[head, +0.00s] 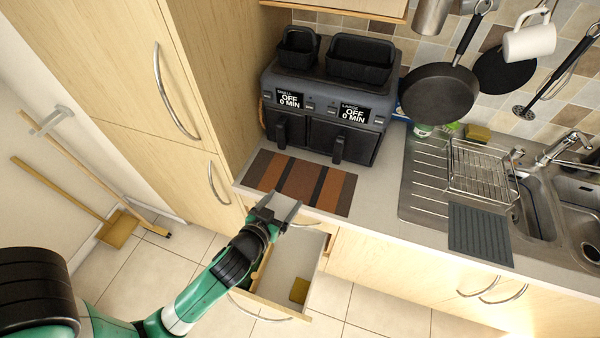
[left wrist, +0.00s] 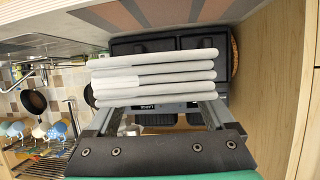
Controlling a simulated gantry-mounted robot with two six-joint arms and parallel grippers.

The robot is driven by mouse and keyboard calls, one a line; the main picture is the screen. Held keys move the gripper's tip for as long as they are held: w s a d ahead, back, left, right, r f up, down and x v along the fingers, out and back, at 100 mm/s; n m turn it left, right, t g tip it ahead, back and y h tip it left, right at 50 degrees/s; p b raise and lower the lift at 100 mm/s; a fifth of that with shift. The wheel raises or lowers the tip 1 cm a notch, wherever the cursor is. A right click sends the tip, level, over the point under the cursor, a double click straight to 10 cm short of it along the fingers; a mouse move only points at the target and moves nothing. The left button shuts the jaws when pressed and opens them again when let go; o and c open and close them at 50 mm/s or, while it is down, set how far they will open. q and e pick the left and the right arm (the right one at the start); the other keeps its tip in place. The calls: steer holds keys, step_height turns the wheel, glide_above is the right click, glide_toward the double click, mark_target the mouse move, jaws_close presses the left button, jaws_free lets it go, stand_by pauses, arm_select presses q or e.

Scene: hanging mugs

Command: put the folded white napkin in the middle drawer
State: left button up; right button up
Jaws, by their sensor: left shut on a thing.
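The folded white napkin (left wrist: 155,76) shows in the left wrist view as a stack of several pale layers at the fingertips. My left gripper (head: 279,206) is shut on it; in the head view the napkin is hard to make out between the fingers. The gripper is just off the counter's front edge, above the rear part of an open drawer (head: 318,268). This drawer lies below a closed one with a handle (head: 300,224) and appears to be the middle drawer. My right gripper is out of view.
A small yellow-brown block (head: 299,290) lies in the open drawer near its front. A striped mat (head: 298,183) and a black air fryer (head: 325,110) are on the counter. A tall cabinet (head: 165,100) stands left of the drawer. The drawer's pale floor is mostly bare.

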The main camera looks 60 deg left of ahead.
mark_target(294, 180)
arm_select(q)
steer(key=shift+n+g+y, duration=0.4)
steer(key=shift+n+y, duration=0.2)
steer(key=a, duration=0.1)
steer(key=a+r, duration=0.2)
steer(key=a, duration=0.1)
steer(key=f+b+x, duration=0.1)
steer(key=b+x, duration=0.2)
steer(key=x, duration=0.1)
steer(key=f+b+x, duration=0.1)
steer(key=b+x, duration=0.2)
steer(key=x, duration=0.1)
steer(key=s+f+b+x, duration=0.1)
steer(key=b+x, duration=0.3)
steer(key=x, duration=0.1)
steer(key=shift+w+d, duration=0.1)
steer(key=shift+d, duration=0.2)
steer(key=shift+w+a+f+p, duration=0.3)
steer(key=shift+w+a+f, duration=0.4)
steer(key=shift+f, duration=0.05)
steer(key=shift+w+a+f, duration=0.25)
steer(key=shift+w+f, duration=0.05)
steer(key=shift+f, duration=0.25)
step_height(294, 180, down, 3)
steer(key=shift+r, duration=0.1)
steer(key=o, duration=1.1)
steer(key=shift+o, duration=0.2)
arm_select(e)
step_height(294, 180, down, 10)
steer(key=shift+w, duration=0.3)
